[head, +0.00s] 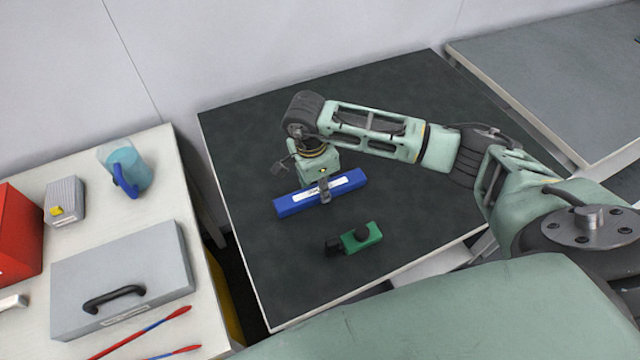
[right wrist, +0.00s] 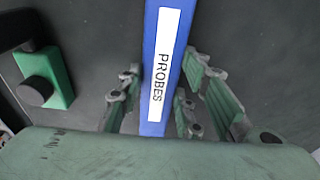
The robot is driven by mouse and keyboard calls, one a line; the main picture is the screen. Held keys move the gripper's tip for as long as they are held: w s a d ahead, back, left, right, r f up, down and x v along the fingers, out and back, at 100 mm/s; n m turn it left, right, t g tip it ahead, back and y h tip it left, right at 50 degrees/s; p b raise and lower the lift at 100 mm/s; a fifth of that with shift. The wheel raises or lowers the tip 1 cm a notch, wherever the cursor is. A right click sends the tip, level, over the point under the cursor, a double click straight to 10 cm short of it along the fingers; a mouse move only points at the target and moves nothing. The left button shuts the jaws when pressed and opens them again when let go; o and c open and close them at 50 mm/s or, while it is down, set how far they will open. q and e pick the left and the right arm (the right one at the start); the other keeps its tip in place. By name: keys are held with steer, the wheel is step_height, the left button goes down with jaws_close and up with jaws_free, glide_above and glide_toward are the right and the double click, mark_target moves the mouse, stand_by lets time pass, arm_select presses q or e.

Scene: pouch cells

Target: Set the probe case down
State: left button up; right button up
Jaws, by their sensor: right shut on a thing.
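The probe case is a long blue box (head: 291,205) with a white label, seen in the head view over the dark table (head: 400,90). My right gripper (head: 325,198) comes down on its middle and is shut on it. In the right wrist view the case (right wrist: 176,30) runs lengthwise between the fingers of my right gripper (right wrist: 160,95), and its label reads PROBES. The case looks at or very near the table top; I cannot tell whether it touches. My left gripper is not in view.
A green and black device (head: 362,237) lies in front of the case, apart from it. A pale table at left holds a grey case (head: 120,280), a blue-handled jug (head: 125,168), a small grey box (head: 64,202) and a red box (head: 15,235). The dark table is otherwise clear.

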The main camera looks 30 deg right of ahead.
mark_target(315, 191)
steer(key=shift+f, duration=0.2)
steer(key=o, duration=1.2)
steer(key=shift+r, duration=0.1)
steer(key=shift+r, duration=0.1)
steer(key=shift+a+r+b, duration=0.25)
steer(key=shift+r+b, duration=0.2)
steer(key=shift+r, duration=1.55)
steer(key=shift+a+r+b, duration=0.2)
steer(key=shift+r+b, duration=0.3)
steer(key=shift+r, duration=1.5)
steer(key=shift+a+r+b, duration=0.25)
steer(key=shift+r+b, duration=0.2)
steer(key=shift+r, duration=1.55)
